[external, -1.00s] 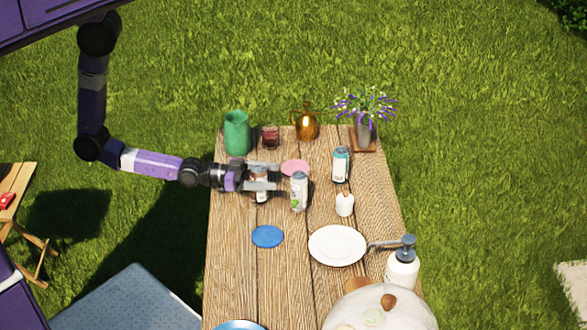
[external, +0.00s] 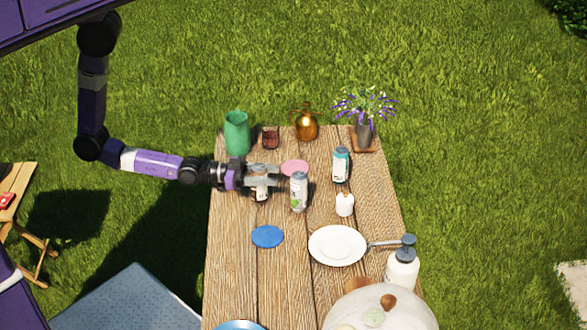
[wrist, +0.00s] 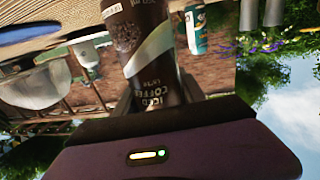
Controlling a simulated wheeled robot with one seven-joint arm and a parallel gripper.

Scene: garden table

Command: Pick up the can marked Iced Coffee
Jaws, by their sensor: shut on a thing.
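The Iced Coffee can (wrist: 145,50) is dark brown with a pale swoosh. Its lettering shows upside down in the wrist view, close in front of the camera. In the external view the can (external: 259,195) is mostly covered by my gripper (external: 268,181), which reaches in from the left with its fingers on either side of the can. My gripper is shut on this can. The can looks upright at the left side of the table; I cannot tell whether its base touches the wood.
A white-and-green can (external: 298,193) stands just right of my fingertips. A teal can (external: 341,164) and a white jar (external: 345,204) stand farther right. A green pitcher (external: 237,133), red glass (external: 270,137) and amber jug (external: 306,125) stand behind. A blue disc (external: 267,236) lies in front.

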